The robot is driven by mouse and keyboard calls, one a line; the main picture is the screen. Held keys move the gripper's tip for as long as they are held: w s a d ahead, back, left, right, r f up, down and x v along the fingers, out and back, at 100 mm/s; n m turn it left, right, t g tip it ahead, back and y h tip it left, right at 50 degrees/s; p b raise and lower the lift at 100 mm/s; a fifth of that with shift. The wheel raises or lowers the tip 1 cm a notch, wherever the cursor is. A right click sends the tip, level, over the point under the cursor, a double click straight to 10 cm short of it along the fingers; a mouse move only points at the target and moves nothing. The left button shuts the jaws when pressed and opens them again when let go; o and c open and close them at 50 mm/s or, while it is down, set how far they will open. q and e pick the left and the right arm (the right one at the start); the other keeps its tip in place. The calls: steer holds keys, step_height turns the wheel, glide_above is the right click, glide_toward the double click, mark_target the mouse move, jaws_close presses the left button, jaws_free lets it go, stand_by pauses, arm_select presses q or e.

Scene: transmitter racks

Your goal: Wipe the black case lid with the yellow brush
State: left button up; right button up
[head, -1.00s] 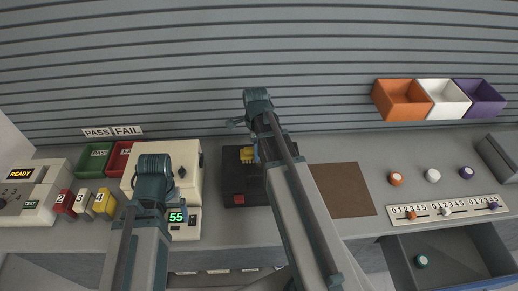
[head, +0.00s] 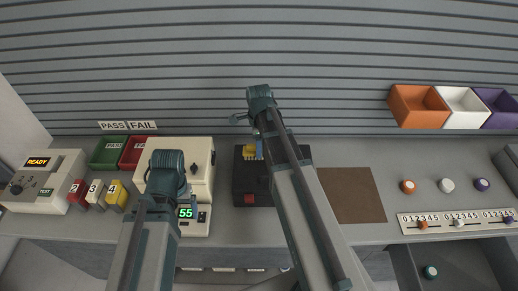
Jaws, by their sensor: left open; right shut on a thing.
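The black case (head: 241,186) lies flat on the bench in the middle, with a red patch (head: 249,199) at its front. The yellow brush (head: 249,152) shows over the back part of the lid. My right gripper (head: 258,146) is shut on the yellow brush there. My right arm hides most of the fingers and the case's right side. Whether the bristles touch the lid cannot be told. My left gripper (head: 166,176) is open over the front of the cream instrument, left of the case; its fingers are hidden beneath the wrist.
The cream instrument (head: 201,160) with a green 55 display stands close left of the case. Red and green bins (head: 108,153), numbered blocks (head: 96,194) and a READY box (head: 50,180) are further left. A brown mat (head: 352,194) lies right. Orange, white and purple bins (head: 418,108) are at the back right.

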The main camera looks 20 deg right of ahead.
steer(key=shift+w+d, duration=0.1)
steer(key=shift+d, duration=0.1)
steer(key=shift+s+d, duration=0.3)
steer(key=shift+d, duration=0.5)
steer(key=shift+s+d, duration=0.25)
steer(key=shift+d, duration=0.5)
steer(key=shift+s+d+f, duration=0.1)
steer(key=shift+s+d, duration=0.25)
steer(key=shift+d, duration=0.35)
steer(key=shift+s+d, duration=0.3)
steer(key=shift+d, duration=0.55)
steer(key=shift+c, duration=0.6)
steer(key=shift+s+d, duration=0.3)
steer(key=shift+d, duration=0.5)
steer(key=shift+s+d, duration=0.3)
steer(key=shift+d, duration=0.5)
steer(key=shift+d, duration=0.1)
